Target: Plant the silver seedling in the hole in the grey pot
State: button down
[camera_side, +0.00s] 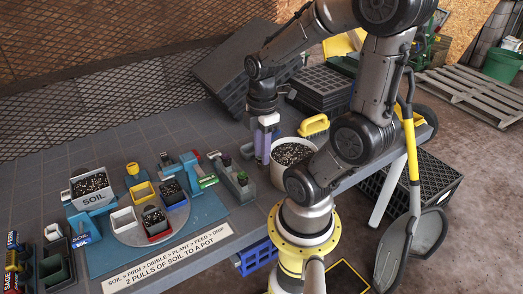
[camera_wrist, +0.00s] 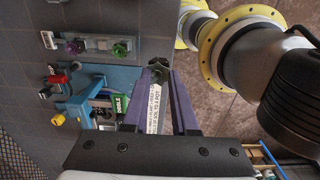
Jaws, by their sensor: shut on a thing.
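My gripper (camera_side: 262,158) hangs above the right side of the bench in the side view. In the wrist view my gripper (camera_wrist: 172,90) has its two purple fingers closed around a small dark grey-silver seedling (camera_wrist: 158,71), which shows at their tips. The seedling cannot be made out in the side view. A pale grey pot (camera_side: 123,221) stands on the round turntable (camera_side: 140,236), at its left, well left of my gripper. I cannot make out a hole in it. A pot with dark soil (camera_side: 156,221) stands to its right.
A grey seedling rack (camera_side: 236,180) stands between turntable and gripper; purple (camera_wrist: 75,47) and green (camera_wrist: 122,50) seedlings show in it. A white bucket of soil (camera_side: 293,153) is right of my gripper.

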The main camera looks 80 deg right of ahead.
jog(key=shift+w+d+r+m, duration=0.1)
jog(key=shift+w+d+m, duration=0.25)
jog(key=shift+m, duration=0.35)
jog(key=w+d+m, duration=0.2)
jog(key=w+m, duration=0.1)
jog(key=w, duration=1.4)
jog(key=w+a+f+n+t+h, duration=0.1)
jog(key=w+a+f+n, duration=0.15)
jog(key=w+a, duration=0.4)
jog(key=w+a+f+n, duration=0.2)
jog(key=w+a+f, duration=0.15)
jog(key=a, duration=0.65)
jog(key=shift+s+d+f, duration=0.1)
jog(key=shift+f, duration=1.55)
jog(key=shift+s+d+f, duration=0.1)
jog(key=shift+f, duration=1.55)
jog(key=shift+s+a, duration=0.1)
